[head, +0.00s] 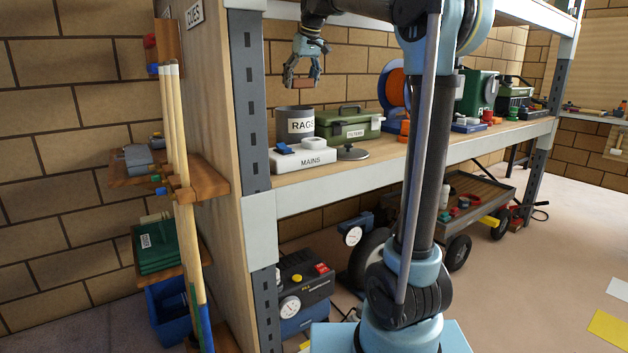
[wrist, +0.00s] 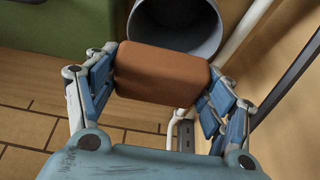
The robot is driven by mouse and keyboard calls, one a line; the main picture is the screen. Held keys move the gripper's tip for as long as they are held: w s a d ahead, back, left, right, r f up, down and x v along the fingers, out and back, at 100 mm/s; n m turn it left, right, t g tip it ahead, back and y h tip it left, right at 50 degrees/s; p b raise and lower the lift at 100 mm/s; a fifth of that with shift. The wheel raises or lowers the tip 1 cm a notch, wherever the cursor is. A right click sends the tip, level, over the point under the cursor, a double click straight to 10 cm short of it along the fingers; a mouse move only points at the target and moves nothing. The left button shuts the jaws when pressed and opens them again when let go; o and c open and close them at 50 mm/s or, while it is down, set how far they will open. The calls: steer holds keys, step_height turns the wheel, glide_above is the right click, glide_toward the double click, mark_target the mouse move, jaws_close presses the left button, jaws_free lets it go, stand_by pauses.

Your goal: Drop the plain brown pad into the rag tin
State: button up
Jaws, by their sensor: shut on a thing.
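The plain brown pad (wrist: 162,75) is held between the two fingers of my gripper (wrist: 160,85) in the wrist view. In the head view my gripper (head: 302,80) hangs above the shelf with the pad (head: 301,84) low between its fingers. The rag tin (head: 293,122) is a grey open cylinder labelled RAGS on the shelf. The pad is above the tin in the head view, with a gap between them. In the wrist view the tin's open mouth (wrist: 176,22) shows just beyond the pad, which hides part of the rim.
A white MAINS box (head: 303,160) stands in front of the tin. A green FILTERS case (head: 347,128) is right of it. The upright wooden side panel (head: 222,110) and metal post (head: 250,120) rise to the left. More gear fills the shelf further right.

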steer(key=shift+f, duration=2.45)
steer(key=o, duration=1.3)
steer(key=shift+r, duration=0.1)
steer(key=v, duration=0.7)
steer(key=shift+s+r, duration=0.1)
steer(key=shift+s, duration=0.05)
